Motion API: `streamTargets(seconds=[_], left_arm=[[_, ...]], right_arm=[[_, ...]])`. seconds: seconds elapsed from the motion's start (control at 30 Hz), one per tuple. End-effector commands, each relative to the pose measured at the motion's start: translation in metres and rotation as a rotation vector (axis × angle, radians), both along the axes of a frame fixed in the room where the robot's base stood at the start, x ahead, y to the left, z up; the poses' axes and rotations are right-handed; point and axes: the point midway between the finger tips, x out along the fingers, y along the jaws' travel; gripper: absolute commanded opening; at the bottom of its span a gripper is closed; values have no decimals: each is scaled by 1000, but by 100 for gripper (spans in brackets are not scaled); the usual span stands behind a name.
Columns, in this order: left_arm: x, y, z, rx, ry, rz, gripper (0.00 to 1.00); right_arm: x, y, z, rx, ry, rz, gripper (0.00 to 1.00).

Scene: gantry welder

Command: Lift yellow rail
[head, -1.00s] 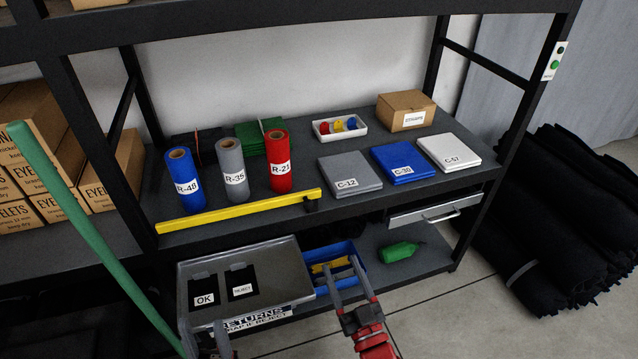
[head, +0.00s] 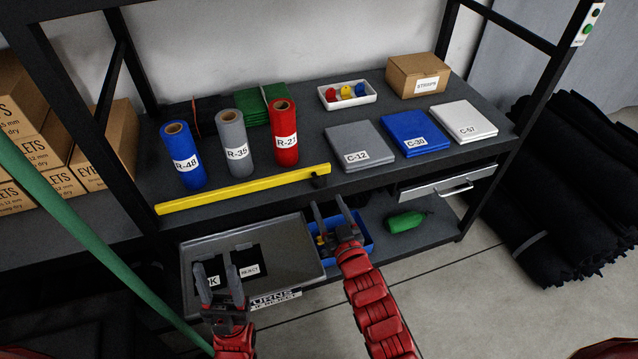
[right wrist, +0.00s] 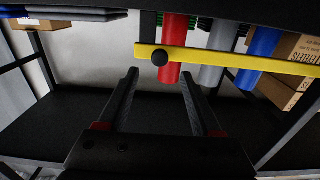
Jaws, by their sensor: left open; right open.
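The yellow rail (head: 245,189) runs along the front edge of the shelf, in front of the rolls. A black knob (head: 319,182) sits near its right end. In the right wrist view the rail (right wrist: 225,59) crosses the upper right, with the knob (right wrist: 159,58) at its near end. My left gripper (head: 217,272) is open and empty, in front of the grey returns tray and below the rail's left half. My right gripper (head: 330,208) is open and empty, just below the rail's right end and in front of the blue bin. Neither gripper touches the rail.
Blue (head: 182,155), grey (head: 235,144) and red (head: 283,133) rolls stand close behind the rail. Folded grey (head: 358,142), blue (head: 412,133) and white (head: 464,121) sheets lie to the right. The returns tray (head: 290,245) is below.

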Motion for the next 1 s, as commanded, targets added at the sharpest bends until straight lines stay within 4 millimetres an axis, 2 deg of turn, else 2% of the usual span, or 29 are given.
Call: streamTargets(seconds=[0.03, 0.2, 0.4, 0.8, 0.87, 1.0], left_arm=[[0, 0, 2, 0, 0, 0, 50], [0, 0, 5, 0, 0, 0, 50], [0, 0, 7, 0, 0, 0, 50], [0, 0, 7, 0, 0, 0, 50], [0, 0, 7, 0, 0, 0, 50], [0, 0, 7, 0, 0, 0, 50]], right_arm=[[11, 4, 3, 1, -2, 1, 66], [42, 14, 2, 1, 1, 0, 66], [65, 21, 0, 1, 1, 0, 66], [72, 23, 0, 1, 0, 0, 66], [72, 23, 0, 1, 0, 0, 59], [71, 23, 0, 1, 1, 0, 34]])
